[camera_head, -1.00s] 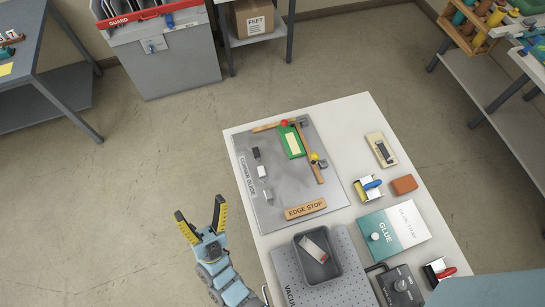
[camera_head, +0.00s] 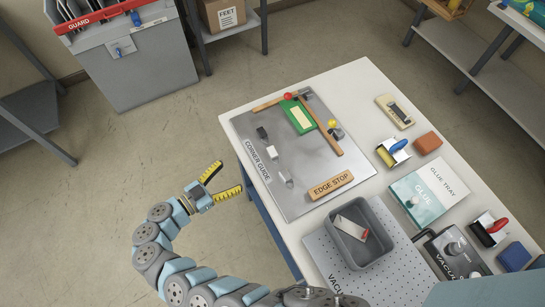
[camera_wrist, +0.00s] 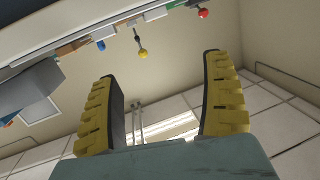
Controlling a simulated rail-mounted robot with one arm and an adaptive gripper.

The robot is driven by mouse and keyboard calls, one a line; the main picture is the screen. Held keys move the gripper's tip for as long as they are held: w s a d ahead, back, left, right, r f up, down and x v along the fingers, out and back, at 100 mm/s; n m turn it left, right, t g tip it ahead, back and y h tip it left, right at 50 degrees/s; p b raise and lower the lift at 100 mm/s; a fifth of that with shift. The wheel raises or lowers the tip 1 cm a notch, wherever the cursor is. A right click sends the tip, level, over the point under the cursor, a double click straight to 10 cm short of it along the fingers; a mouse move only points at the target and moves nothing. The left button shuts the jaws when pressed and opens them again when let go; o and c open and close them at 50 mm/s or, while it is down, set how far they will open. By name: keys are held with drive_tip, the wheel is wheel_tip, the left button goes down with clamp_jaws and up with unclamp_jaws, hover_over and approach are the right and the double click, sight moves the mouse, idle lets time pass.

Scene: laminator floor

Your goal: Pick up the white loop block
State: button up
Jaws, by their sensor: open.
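Small blocks stand in a row on the grey corner guide plate (camera_head: 262,190). A dark one (camera_head: 261,132) is at the back, a small white block (camera_head: 272,152) is in the middle, and another pale block (camera_head: 285,178) is at the front. They are too small to tell which is the loop block. My gripper (camera_head: 229,180) is open and empty, left of the table's left edge, its yellow-ribbed fingers pointing right toward the plate. In the wrist view my open fingers (camera_wrist: 160,90) have nothing between them, and no white loop block can be made out there.
The edge stop (camera_head: 331,185) lies at the plate's front, and wooden bars with a green piece (camera_head: 299,115) at its back right. A grey tray (camera_head: 384,251) stands on the perforated vacuum plate (camera_head: 325,250). Floor left of the table is clear.

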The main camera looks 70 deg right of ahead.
approach(272, 151)
drive_tip(key=shift+y, duration=0.3)
drive_tip(key=d, duration=0.1)
drive_tip(key=s+d, duration=0.1)
drive_tip(key=d, duration=0.2)
drive_tip(key=shift+s+d+r+p, duration=0.2)
drive_tip(key=shift+s+p, duration=0.1)
drive_tip(key=shift+p, duration=0.1)
drive_tip(key=shift+f+x, duration=0.15)
drive_tip(key=shift+x, duration=1.25)
drive_tip(key=shift+f+x, duration=0.15)
drive_tip(key=shift+x, duration=1.25)
drive_tip(key=shift+s+a, duration=0.2)
drive_tip(key=shift+a, duration=0.1)
drive_tip(key=c, duration=1.2)
